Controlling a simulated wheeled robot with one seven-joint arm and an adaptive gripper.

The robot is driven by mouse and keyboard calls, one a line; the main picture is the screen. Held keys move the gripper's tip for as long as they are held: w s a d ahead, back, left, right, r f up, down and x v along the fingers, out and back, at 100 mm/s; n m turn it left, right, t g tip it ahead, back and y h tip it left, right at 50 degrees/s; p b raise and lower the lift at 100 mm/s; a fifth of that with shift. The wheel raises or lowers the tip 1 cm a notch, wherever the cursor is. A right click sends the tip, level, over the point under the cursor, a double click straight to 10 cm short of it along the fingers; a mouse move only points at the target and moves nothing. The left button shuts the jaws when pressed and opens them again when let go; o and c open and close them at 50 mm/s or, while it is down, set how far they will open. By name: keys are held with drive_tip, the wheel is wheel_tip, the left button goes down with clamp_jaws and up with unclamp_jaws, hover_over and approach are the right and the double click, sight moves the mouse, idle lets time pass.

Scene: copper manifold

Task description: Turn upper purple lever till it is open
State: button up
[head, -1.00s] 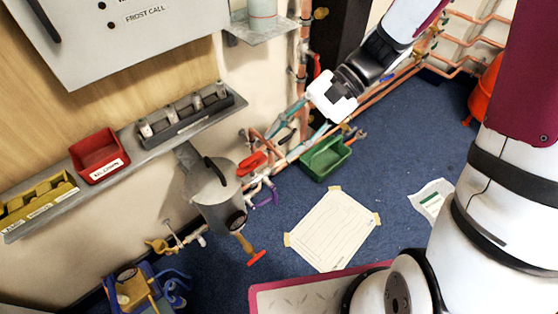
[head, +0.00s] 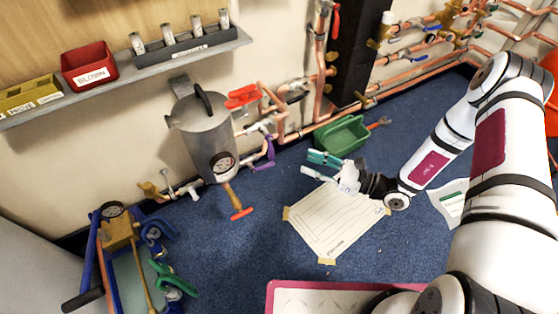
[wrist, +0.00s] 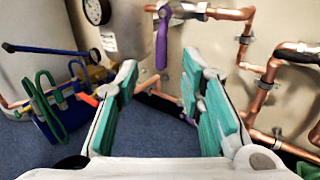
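A purple lever (head: 265,152) sits on a valve on the copper and steel pipework, just right of the grey pot. In the wrist view the purple lever (wrist: 161,42) hangs down from its valve, beyond the gap between my fingers. My gripper (head: 306,163) is open and empty, with teal pads.
A grey pot with a gauge (head: 207,135) stands left of the lever, and a red lever (head: 242,96) is above it. Copper pipes (wrist: 262,95) run at the right in the wrist view. A green bin (head: 342,135) is on the floor. Blue-handled equipment (head: 125,245) stands at lower left.

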sight(271, 150)
drive_tip(key=b+x, duration=0.1)
drive_tip(key=x, duration=0.3)
drive_tip(key=b+x, duration=0.1)
drive_tip(key=x, duration=0.4)
drive_tip(key=b+x, duration=0.1)
drive_tip(key=x, duration=0.3)
drive_tip(key=shift+w+a+f+b, duration=0.2)
drive_tip(key=shift+w+f+b, duration=0.05)
drive_tip(key=shift+f+b, duration=0.15)
clamp_jaws()
